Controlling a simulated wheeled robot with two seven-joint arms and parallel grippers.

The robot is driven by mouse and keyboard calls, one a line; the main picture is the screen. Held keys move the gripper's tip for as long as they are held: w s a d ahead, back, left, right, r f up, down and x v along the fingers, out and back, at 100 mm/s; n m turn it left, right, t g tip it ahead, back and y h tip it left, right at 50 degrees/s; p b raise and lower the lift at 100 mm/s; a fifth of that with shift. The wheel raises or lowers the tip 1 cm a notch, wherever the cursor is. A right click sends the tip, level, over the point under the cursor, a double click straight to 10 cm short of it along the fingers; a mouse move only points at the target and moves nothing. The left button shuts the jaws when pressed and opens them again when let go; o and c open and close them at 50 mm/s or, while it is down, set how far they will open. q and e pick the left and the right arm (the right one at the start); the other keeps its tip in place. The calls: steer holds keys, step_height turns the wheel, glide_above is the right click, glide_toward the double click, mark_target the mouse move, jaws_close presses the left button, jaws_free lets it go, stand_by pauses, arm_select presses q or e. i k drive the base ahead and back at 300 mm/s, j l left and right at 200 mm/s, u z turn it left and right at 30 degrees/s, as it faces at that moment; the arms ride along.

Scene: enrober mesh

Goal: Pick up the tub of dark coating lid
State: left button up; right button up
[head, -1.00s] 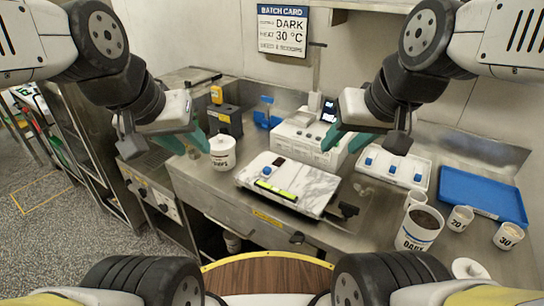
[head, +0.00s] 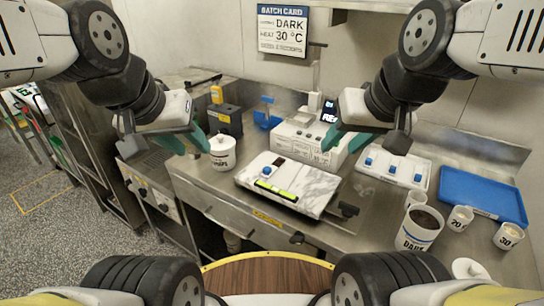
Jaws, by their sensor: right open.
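A white tub marked DARK (head: 418,232) stands at the right front of the steel counter, its dark contents showing from above with no lid on it. A white round piece (head: 468,268), partly cut off from view by my arm, lies near the front right; I cannot tell if it is a lid. Another white tub (head: 222,155) with a knobbed lid (head: 221,142) stands at the left. My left gripper (head: 191,144) is open, empty, and appears just above and left of that lidded tub. My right gripper (head: 341,142) is open and empty by the white machine, far from the DARK tub.
A marble slab (head: 310,185) lies mid-counter. A white machine (head: 300,142) stands behind it. A white tray with blue-topped pieces (head: 393,168), a blue tray (head: 482,195) and cups marked 20 (head: 460,219) and 30 (head: 508,236) fill the right.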

mark_target(461, 267)
steer(key=k+j+z, duration=0.1)
steer(key=z, duration=1.55)
